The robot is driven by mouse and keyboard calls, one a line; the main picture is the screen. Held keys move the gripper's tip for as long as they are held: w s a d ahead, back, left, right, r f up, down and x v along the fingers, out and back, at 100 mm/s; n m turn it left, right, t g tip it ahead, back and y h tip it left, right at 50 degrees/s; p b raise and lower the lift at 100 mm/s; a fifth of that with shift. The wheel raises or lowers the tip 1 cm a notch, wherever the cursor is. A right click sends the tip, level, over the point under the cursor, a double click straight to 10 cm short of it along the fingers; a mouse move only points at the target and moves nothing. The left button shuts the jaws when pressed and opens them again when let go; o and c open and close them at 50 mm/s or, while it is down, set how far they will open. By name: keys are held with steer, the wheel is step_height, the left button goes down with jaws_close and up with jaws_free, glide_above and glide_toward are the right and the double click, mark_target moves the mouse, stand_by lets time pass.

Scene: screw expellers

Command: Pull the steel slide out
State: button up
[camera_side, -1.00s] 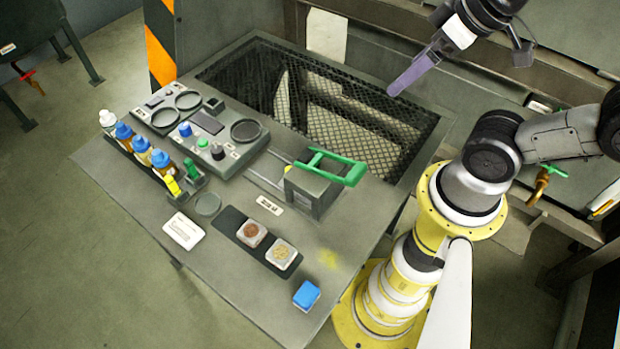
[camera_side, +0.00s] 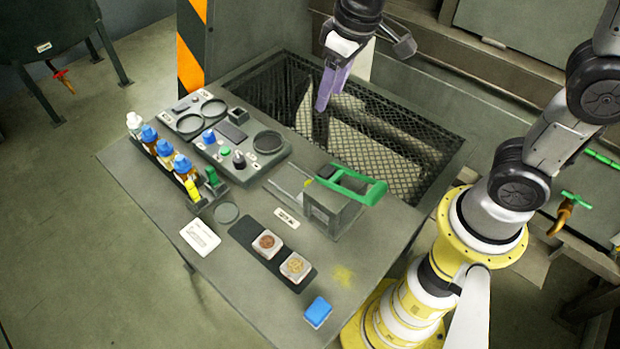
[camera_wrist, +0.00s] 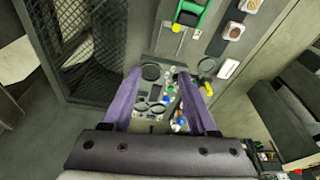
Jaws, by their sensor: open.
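A grey steel box-like block (camera_side: 333,213) stands on the bench top, with a green handle (camera_side: 360,193) at its top right. Two thin rails (camera_side: 287,190) run from its left side, with a small yellow piece near them. Which part is the slide itself I cannot tell for sure. My gripper (camera_side: 321,108), with purple fingers, is open and empty. It hangs over the mesh-lined opening, behind the block and apart from it. In the wrist view its fingers (camera_wrist: 160,72) spread around the control panel seen below; the green handle (camera_wrist: 203,18) shows at the top.
A control panel (camera_side: 240,142) with knobs and rings lies left of the block. Several bottles (camera_side: 165,152) stand in a rack at the left. Two sample dishes sit on a dark strip (camera_side: 250,244) in front. A blue block (camera_side: 317,312) lies near the front edge. The mesh-lined opening (camera_side: 420,137) lies behind.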

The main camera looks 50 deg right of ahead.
steer(key=a+f+g, duration=0.1)
steer(key=f, duration=0.6)
steer(key=a+f+n, duration=0.1)
steer(key=a+f, duration=0.1)
steer(key=f, duration=0.6)
steer(key=w+a+f+g, duration=0.1)
steer(key=f, duration=0.6)
steer(key=shift+w+a+f+g, duration=0.1)
steer(key=shift+a+f+g, duration=0.15)
steer(key=shift+f+g, duration=0.05)
jaws_close()
stand_by(0.4)
